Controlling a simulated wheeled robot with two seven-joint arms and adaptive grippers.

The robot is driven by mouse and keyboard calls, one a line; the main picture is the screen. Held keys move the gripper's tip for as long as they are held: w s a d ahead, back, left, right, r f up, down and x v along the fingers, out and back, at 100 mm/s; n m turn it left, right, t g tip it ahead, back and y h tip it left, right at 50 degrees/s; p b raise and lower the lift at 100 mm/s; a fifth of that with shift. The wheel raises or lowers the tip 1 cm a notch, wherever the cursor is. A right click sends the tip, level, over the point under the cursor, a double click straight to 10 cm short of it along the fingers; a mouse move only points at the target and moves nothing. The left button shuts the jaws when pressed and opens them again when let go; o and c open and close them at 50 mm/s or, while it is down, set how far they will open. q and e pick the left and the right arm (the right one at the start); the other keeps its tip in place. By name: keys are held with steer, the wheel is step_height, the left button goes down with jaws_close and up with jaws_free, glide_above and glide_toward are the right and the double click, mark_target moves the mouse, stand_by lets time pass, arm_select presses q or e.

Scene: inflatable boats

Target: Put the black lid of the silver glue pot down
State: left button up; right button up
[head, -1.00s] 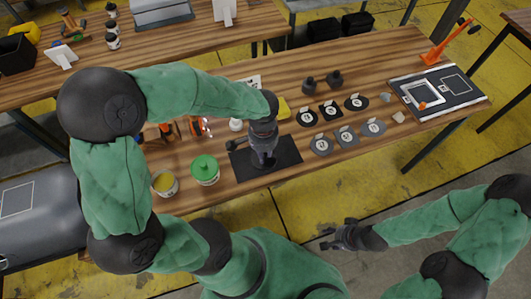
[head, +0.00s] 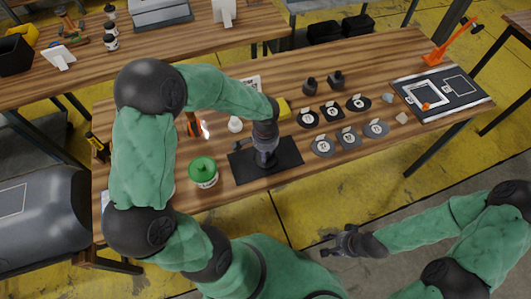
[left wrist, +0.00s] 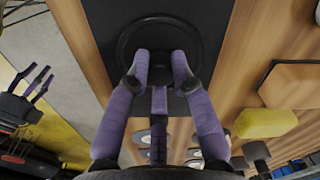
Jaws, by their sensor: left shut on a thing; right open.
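The black lid (left wrist: 160,30) is a dark round disc in the left wrist view, between my left fingertips and over the black mat. My left gripper (head: 264,158) is shut on it, low above or at the mat (head: 284,168). Whether the lid touches the mat cannot be told. In the left wrist view the purple fingers (left wrist: 160,70) point at the lid's middle. The silver glue pot is hidden behind my left arm in the head view. My right gripper (head: 338,242) is open and empty, off the table's front edge.
A green-lidded can (head: 203,171) stands left of the mat. Labelled dark discs (head: 348,138) lie to the right, with two small dark pieces (head: 335,80) behind. A yellow block (left wrist: 265,123) and a wooden hexagonal piece (left wrist: 292,85) are close to my left gripper.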

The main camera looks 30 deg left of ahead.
arm_select(q)
steer(key=shift+f, duration=0.2)
steer(key=o, duration=0.9)
steer(key=shift+r, duration=0.1)
steer(key=shift+r, duration=0.55)
step_height(320, 180, up, 11)
steer(key=p, duration=0.3)
steer(key=shift+r+p, duration=0.15)
steer(key=shift+p, duration=0.15)
